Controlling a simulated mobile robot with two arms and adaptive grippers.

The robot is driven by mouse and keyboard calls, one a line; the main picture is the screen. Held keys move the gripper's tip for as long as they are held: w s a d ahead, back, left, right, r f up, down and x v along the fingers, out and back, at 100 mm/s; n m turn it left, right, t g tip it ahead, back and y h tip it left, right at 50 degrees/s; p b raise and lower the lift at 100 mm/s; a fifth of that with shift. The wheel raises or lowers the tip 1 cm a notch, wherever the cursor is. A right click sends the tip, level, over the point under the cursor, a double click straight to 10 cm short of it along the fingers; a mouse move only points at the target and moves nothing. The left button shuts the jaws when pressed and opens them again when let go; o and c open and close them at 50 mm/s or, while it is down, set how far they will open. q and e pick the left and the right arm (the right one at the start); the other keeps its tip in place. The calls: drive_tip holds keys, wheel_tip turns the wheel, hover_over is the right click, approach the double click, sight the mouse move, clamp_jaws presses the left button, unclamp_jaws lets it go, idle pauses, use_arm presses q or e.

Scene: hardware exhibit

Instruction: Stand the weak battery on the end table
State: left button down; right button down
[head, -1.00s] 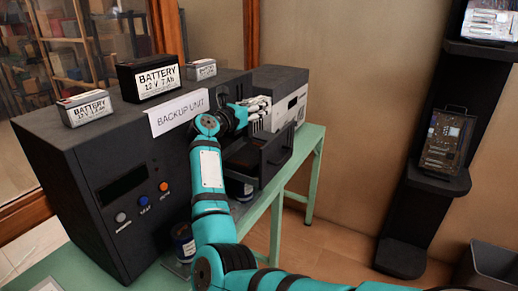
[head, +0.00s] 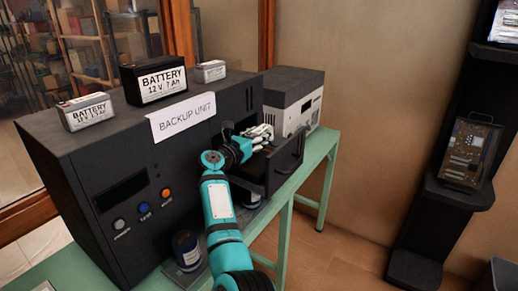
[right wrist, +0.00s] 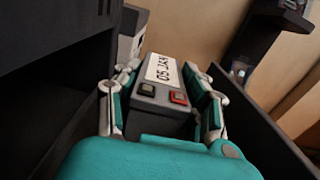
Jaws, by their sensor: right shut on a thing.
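My right gripper (head: 262,136) is low at the open drawer (head: 286,165) of the backup unit. In the right wrist view, its fingers (right wrist: 164,74) are shut on the sides of a grey battery (right wrist: 146,100). This battery has a black and a red terminal and a white label reading "05 JAN", upside down in the picture. The drawer walls stand on both sides of it. In the head view the gripper hides this battery. Whether it is the weak one, I cannot tell. I cannot make out which surface is the end table. My left gripper is not in view.
The backup unit (head: 95,195) stands on a green table (head: 318,160). On its top are a large black battery (head: 153,83) and two small grey ones (head: 86,111) (head: 210,71). A grey-white device (head: 300,98) is beyond the drawer. A dark shelf (head: 462,195) stands at right.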

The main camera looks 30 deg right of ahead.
wheel_tip(320, 180, down, 4)
drive_tip(key=shift+f, duration=0.2)
drive_tip(key=shift+f, duration=0.2)
drive_tip(key=c, duration=0.7)
unclamp_jaws()
drive_tip(key=shift+s, duration=0.1)
